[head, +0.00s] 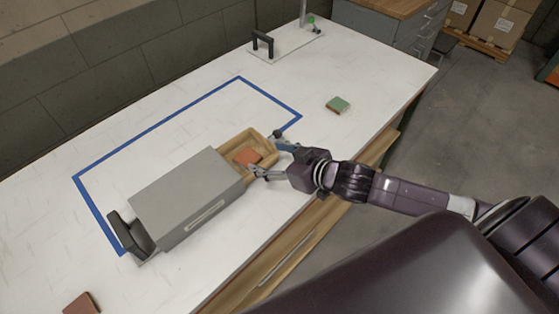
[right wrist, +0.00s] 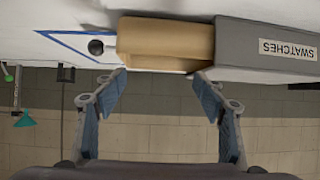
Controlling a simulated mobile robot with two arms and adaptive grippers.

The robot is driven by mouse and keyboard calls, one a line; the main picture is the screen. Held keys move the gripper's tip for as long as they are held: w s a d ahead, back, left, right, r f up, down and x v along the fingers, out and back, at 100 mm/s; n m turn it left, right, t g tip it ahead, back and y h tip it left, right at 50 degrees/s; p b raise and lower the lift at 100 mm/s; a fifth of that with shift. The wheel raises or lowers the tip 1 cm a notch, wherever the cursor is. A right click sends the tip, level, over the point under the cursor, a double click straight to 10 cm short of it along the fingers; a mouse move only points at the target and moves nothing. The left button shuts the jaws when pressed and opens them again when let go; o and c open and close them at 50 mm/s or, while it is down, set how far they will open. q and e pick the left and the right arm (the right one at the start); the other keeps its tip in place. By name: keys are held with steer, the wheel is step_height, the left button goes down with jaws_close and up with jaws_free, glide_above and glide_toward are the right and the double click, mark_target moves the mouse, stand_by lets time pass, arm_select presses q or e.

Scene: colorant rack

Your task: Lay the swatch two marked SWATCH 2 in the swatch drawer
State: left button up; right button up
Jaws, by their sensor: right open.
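The swatch drawer (head: 226,147) is a light wooden tray pulled out of a grey cabinet (head: 185,195). The drawer also shows in the right wrist view (right wrist: 165,38), beside the cabinet's SWATCHES label (right wrist: 288,49). An orange-red swatch (head: 247,157) lies inside the drawer. A green swatch (head: 338,104) lies on the table to the right, and a red-brown swatch (head: 82,304) at the lower left. I can read no swatch marking. My right gripper (head: 263,158) is open and empty at the drawer's front end; its spread fingers show in the wrist view (right wrist: 158,88). My left gripper is out of view.
A dark round knob (right wrist: 96,47) shows at the drawer's front. Blue tape (head: 155,125) outlines an area of the white table around the cabinet. A black bracket (head: 128,236) stands at its left end. A plate with a black handle (head: 263,43) is at the back.

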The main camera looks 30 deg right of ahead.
steer(key=shift+v, duration=2.1)
steer(key=s+f+g+h, duration=0.1)
steer(key=s+f, duration=0.1)
steer(key=s+f+m+g+h, duration=0.1)
steer(key=s+f, duration=0.1)
steer(key=s, duration=0.1)
steer(key=s+f+m+h, duration=0.1)
steer(key=s+f, duration=0.1)
steer(key=f, duration=0.1)
steer(key=shift+s+d+f+g+h, duration=0.1)
steer(key=shift+s+d+g+h, duration=0.05)
steer(key=shift+s+g+h, duration=0.2)
steer(key=s+a+f+g, duration=0.1)
steer(key=s+f+g, duration=0.45)
steer(key=s, duration=0.65)
step_height(320, 180, down, 26)
steer(key=s+g+b, duration=0.1)
steer(key=s+b, duration=0.1)
steer(key=s+d+f+g, duration=0.1)
steer(key=s+d+f, duration=0.2)
steer(key=s+f, duration=1.4)
steer(key=shift+s+f+h+b, duration=0.25)
steer(key=shift+f+h+b, duration=0.05)
steer(key=shift+f+h, duration=0.2)
